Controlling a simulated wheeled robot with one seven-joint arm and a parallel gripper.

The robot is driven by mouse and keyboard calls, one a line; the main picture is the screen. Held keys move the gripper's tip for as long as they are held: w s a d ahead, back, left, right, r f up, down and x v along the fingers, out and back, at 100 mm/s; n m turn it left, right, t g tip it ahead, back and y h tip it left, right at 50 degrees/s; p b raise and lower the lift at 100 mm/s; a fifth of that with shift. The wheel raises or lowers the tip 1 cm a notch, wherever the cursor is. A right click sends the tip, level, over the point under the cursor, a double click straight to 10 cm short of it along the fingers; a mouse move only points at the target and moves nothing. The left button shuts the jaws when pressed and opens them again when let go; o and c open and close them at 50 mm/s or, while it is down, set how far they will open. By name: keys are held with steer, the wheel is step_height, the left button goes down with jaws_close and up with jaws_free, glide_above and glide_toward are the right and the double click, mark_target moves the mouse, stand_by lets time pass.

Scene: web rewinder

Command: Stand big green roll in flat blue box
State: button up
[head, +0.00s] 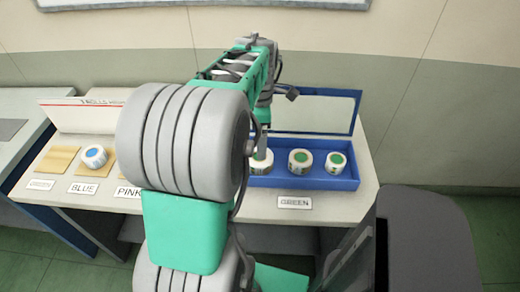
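The flat blue box (348,184) lies open on the table at the right, with its lid raised at the back and a "GREEN" label in front. Inside it a white roll with a green core (301,160) and a smaller one at the right (336,162) stand apart. A third green-cored roll (262,165) is at the box's left part, partly hidden by my arm. My gripper (263,145) points down right at this third roll. The fingers are mostly hidden, so I cannot tell whether they are closed on it.
A roll with a blue core (95,156) sits on a tan pad behind the "BLUE" label (83,188). An empty tan pad (58,159) lies left of it. A "PINK" label (129,192) stands partly behind my arm. A grey wall is behind the table.

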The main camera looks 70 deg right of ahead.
steer(key=w+a+r+m+t+h, duration=0.1)
steer(key=w+a+r, duration=0.1)
steer(key=w+a, duration=1.8)
steer(key=w+a+f+m+t, duration=0.1)
steer(key=w+a, duration=0.1)
steer(key=a, duration=0.8)
steer(key=w+a+f+m+t+y, duration=0.1)
steer(key=w+a+f, duration=0.1)
steer(key=a, duration=0.9)
steer(key=shift+a+m, duration=0.15)
steer(key=shift+m, duration=0.25)
